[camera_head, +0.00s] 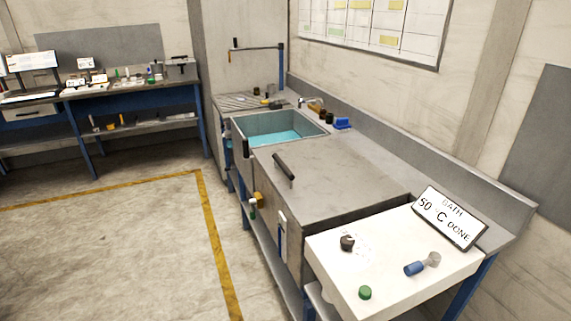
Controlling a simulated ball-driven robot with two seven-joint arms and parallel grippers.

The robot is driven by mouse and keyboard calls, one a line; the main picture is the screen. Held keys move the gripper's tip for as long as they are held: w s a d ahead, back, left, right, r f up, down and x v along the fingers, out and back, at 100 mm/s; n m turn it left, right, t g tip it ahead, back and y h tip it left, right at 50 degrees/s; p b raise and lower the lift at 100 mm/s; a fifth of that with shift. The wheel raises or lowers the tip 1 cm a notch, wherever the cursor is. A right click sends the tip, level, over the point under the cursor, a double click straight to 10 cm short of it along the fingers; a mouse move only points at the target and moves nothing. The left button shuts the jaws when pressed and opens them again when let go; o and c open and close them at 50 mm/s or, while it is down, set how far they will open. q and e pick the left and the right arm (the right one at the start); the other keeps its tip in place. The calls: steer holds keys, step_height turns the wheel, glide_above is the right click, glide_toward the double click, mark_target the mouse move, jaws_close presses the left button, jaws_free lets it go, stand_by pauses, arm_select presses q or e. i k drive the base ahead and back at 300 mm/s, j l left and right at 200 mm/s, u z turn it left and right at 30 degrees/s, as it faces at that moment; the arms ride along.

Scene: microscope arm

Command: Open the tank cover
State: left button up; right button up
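A flat grey cover (345,182) lies level on the tank (284,218) in the middle of the bench, and it looks shut. A black bar handle (284,167) sits on the cover near its left edge. What is under the cover is hidden. Neither of my grippers is in view.
A white control box (390,262) with a dark knob, green button and blue part stands in front of the tank. Its sign (450,217) reads "BATH 50 °C DONE". Behind the cover is an open basin (248,127) with blue water. The floor (110,240) left of the bench is clear.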

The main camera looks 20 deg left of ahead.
mark_target(319, 180)
steer(key=i+j+z, duration=0.25)
steer(key=j, duration=0.3)
steer(key=j+z, duration=0.2)
steer(key=j, duration=0.4)
steer(key=i+j+z, duration=0.1)
steer(key=j+z, duration=0.15)
steer(key=j, duration=0.35)
